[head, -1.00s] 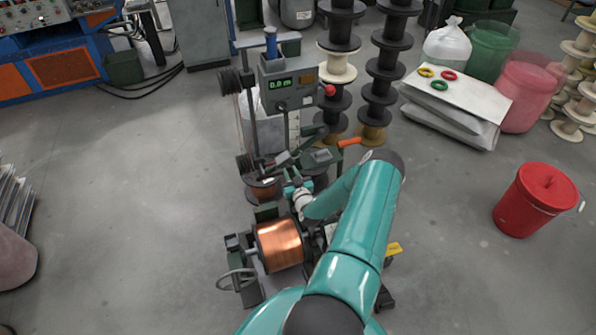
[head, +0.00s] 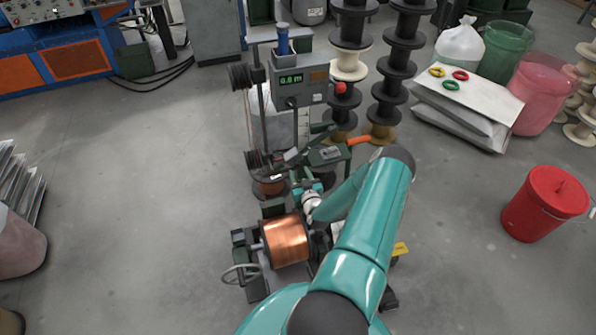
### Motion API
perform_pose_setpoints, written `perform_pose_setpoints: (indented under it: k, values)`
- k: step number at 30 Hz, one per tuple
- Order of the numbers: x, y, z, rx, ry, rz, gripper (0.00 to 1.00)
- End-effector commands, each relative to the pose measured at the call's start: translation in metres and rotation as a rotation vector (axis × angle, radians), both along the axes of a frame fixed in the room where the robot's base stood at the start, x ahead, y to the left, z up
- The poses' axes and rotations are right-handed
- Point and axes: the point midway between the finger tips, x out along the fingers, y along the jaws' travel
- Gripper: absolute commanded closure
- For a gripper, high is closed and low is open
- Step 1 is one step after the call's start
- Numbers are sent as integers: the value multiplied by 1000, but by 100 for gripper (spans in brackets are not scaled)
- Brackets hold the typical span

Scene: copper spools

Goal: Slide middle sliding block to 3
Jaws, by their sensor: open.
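The winding machine stands in the middle of the head view. Its green carriage (head: 327,154) has a printed scale plate and an orange-ended lever (head: 358,140). I cannot tell which part is the middle sliding block, and no mark 3 is legible. My gripper (head: 306,182) is small and teal, just below the carriage and behind the large copper spool (head: 286,240). It is open. Its fingertips are too small to tell whether they touch the block. My forearm covers the machine's right side.
A grey display box (head: 300,85) with a red knob rises behind the carriage. A handwheel (head: 241,274) is at the front left. Stacked dark spools (head: 392,75) stand behind, and a red bucket (head: 545,203) at right.

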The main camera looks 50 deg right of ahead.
Motion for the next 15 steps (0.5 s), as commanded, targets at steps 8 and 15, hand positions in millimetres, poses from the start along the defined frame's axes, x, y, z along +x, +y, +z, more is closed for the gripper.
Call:
perform_pose_setpoints:
  k: [8,15]
  values:
    - [-53,31,0,2,3,1,54]
    - [-89,53,0,1,2,1,54]
